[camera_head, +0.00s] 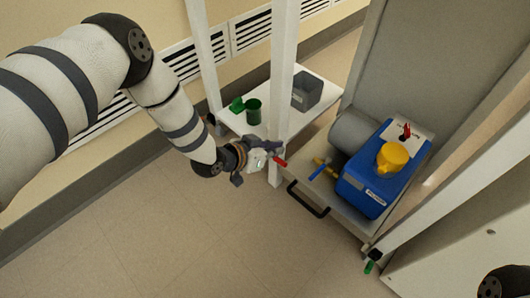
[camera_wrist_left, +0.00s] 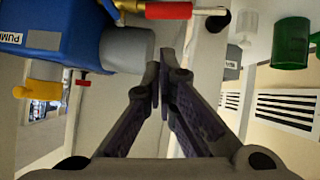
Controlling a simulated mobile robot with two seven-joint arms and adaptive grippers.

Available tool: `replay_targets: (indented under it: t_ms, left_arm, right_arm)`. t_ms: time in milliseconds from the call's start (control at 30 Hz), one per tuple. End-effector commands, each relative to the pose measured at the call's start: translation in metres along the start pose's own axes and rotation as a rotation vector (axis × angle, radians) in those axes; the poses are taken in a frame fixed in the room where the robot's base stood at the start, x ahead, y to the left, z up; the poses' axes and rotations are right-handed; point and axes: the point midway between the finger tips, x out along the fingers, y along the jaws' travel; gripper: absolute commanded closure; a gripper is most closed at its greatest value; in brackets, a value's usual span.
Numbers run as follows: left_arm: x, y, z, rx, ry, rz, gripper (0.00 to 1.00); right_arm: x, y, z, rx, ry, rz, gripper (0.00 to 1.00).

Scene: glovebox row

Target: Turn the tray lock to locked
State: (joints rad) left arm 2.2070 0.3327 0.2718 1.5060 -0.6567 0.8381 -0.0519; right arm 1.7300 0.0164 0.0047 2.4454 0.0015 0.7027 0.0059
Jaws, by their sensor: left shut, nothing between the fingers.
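My left gripper (camera_head: 267,148) is shut and empty beside the white post, close to a lever with a red handle (camera_head: 279,161). In the left wrist view the closed fingertips (camera_wrist_left: 160,78) are below the red handle (camera_wrist_left: 168,10), with a visible gap between them in the picture. The red handle lies sideways there, joined to a metal piece at its right end. No readable label marks it as the tray lock, so I cannot tell for certain that it is. My right gripper is not in view.
A blue-handled lever (camera_head: 318,171) sits nearby. A green cup (camera_head: 253,111) and grey bin (camera_head: 307,92) stand on a shelf behind the post. Floor at front is clear.

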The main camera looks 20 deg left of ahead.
Motion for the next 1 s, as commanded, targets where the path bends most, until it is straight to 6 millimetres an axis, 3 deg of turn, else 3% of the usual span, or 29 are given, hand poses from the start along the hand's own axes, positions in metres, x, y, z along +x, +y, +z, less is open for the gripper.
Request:
replay_targets:
  t_ms: [33, 200, 1000]
  left_arm:
    - [0.007, 0.000, 0.013, -0.003, -0.008, 0.001, 1.00]
    - [0.018, 0.000, 0.022, -0.002, -0.004, 0.000, 1.00]
    - [0.021, 0.002, 0.026, 0.056, -0.002, -0.037, 1.00]
  right_arm:
    - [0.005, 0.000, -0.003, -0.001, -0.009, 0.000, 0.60]
    - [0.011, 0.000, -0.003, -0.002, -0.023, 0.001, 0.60]
    - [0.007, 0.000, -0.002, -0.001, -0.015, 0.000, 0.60]
